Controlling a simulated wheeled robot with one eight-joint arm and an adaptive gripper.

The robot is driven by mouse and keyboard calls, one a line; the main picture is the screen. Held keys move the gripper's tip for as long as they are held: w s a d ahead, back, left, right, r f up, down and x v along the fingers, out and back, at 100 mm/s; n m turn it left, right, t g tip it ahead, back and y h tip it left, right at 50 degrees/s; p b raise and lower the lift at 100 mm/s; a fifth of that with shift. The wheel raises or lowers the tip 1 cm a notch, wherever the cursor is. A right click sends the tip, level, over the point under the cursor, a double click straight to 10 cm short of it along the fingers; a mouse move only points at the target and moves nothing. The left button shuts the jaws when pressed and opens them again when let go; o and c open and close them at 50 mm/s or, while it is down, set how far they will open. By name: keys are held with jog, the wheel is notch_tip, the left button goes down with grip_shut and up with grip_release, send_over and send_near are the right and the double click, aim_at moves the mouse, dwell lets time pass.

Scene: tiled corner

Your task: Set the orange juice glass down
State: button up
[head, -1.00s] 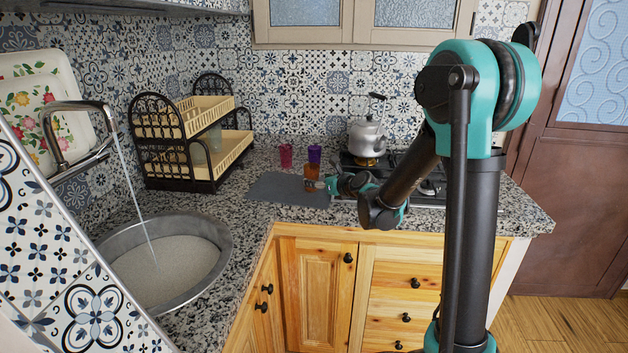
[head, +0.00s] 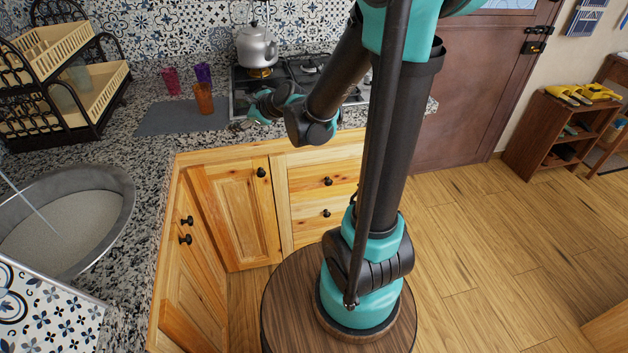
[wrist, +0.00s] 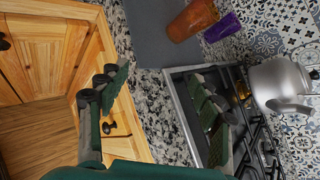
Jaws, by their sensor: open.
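The orange juice glass (head: 203,98) stands upright on the grey mat (head: 155,122) on the granite counter, at its right edge. It also shows at the top of the wrist view (wrist: 192,20), beside a purple glass (wrist: 222,28). My gripper (head: 243,123) is to the right of the orange glass and nearer the counter's front edge, apart from it. In the wrist view my gripper's two fingers (wrist: 160,76) are spread wide with nothing between them. The glass is beyond the fingertips and untouched.
A purple glass (head: 203,73) and a pink-red glass (head: 171,81) stand behind the orange one. A kettle (head: 257,47) sits on the gas hob (head: 300,72) at right. A dish rack (head: 75,85) and sink (head: 110,215) are left. The mat's left part is clear.

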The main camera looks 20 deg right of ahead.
jog(key=s+d+f+n+g+h, duration=0.3)
jog(key=s+d+f+n, duration=0.3)
jog(key=s+d+n, duration=0.3)
jog(key=s+d+f+n+g+h, duration=0.2)
jog(key=s+d+f+n+h, duration=0.2)
jog(key=s+n, duration=0.9)
jog(key=s+d+f, duration=0.2)
jog(key=d+f, duration=0.1)
jog(key=d, duration=0.2)
jog(key=shift+d+g+h, duration=0.3)
jog(key=shift+d+g, duration=0.05)
jog(key=shift+g, duration=0.05)
